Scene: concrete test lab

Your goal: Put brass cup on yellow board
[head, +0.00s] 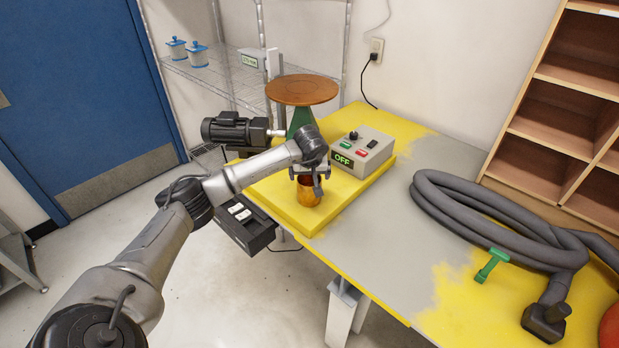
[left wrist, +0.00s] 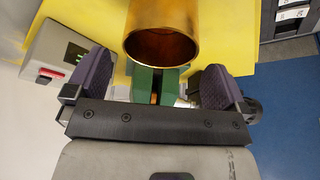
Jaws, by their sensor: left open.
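The brass cup (head: 307,191) stands upright on the yellow board (head: 343,188), near its front edge. My left gripper (head: 309,180) is open just above and behind the cup and partly covers its top in the head view. In the left wrist view the cup (left wrist: 162,35) shows its open mouth, centred ahead of the two purple-padded fingers (left wrist: 155,82). A gap shows on both sides, and neither finger touches it. The yellow board (left wrist: 225,25) lies beyond the cup there. My right gripper is in neither view.
A grey control box (head: 362,151) with an OFF display sits on the board. A round brown-topped stand (head: 302,90) and a dark motor (head: 235,130) are behind. A coiled grey hose (head: 480,215) and a green T-shaped piece (head: 491,265) lie on the table's right. Bare grey table (head: 385,245) lies between.

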